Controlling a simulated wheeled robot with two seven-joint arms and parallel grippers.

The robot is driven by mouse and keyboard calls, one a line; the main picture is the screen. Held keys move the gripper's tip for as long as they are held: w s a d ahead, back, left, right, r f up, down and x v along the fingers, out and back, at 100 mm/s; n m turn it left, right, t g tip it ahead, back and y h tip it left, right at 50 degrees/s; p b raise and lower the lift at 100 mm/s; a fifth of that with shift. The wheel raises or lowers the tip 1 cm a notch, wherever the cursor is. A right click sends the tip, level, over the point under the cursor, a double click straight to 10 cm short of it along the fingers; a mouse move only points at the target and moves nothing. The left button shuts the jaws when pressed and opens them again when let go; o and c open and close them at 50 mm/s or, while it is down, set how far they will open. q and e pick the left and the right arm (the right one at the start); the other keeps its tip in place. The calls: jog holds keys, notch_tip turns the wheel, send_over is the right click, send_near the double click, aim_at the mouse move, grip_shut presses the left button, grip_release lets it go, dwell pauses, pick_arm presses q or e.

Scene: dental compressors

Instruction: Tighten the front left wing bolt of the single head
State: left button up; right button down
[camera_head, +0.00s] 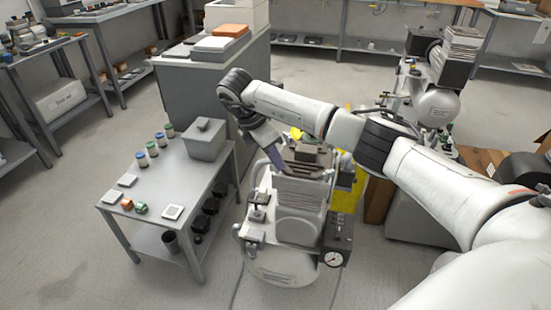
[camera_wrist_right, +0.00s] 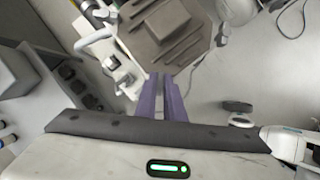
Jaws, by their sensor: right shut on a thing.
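The single head compressor (camera_head: 298,215) stands on the floor at the middle of the head view, with a dark finned top (camera_head: 307,157) and a pressure gauge (camera_head: 333,258) on its front. Its grey ribbed top also shows in the right wrist view (camera_wrist_right: 168,28). My right gripper (camera_head: 272,158) reaches down at the left side of that top. Its purple fingers show close together in the right wrist view (camera_wrist_right: 165,85), shut beside the edge of the top. The wing bolt between them is too small and hidden to make out. My left gripper is in neither view.
A grey table (camera_head: 160,200) with a grey bin (camera_head: 205,140) and several coloured-cap jars stands close on the left. A grey cabinet (camera_head: 200,95) stands behind. Another compressor (camera_head: 438,105) stands at the back right. The floor at the front left is clear.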

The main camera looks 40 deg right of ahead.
dwell(0.4)
jog(key=c, duration=1.9)
grip_release()
jog(key=shift+o, duration=0.2)
jog(key=v, duration=1)
jog(key=shift+r+p, duration=0.15)
jog(key=shift+p, duration=0.25)
